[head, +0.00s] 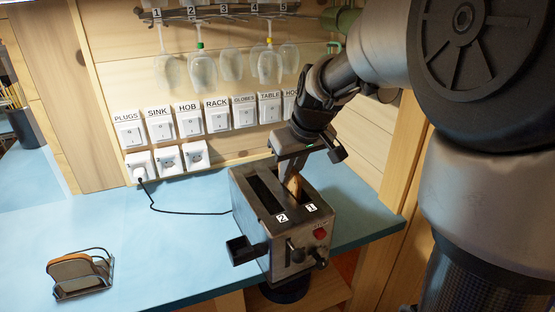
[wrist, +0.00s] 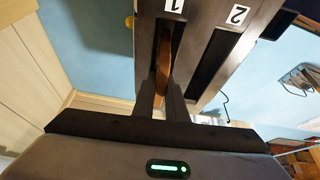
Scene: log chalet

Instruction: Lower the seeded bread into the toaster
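The metal toaster (head: 253,204) stands near the counter's right edge, with two long slots marked 1 and 2. A brown bread slice (head: 295,184) stands on edge, partly down in slot 1; its lower part is hidden. In the wrist view the slice (wrist: 164,62) shows edge-on in the slot beside label 1. My gripper (wrist: 164,92) is above the toaster, pointing down, with its two fingers close together on either side of the slice's near end. I cannot make out seeds on the slice. Slot 2 (wrist: 209,66) looks empty.
A wire rack (head: 84,289) holding a bread slice (head: 72,267) stands at the counter's left front. A black cord (head: 185,211) runs from the toaster to a wall socket. Labelled switches and hanging glasses line the wall behind. The blue counter (head: 140,245) between rack and toaster is clear.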

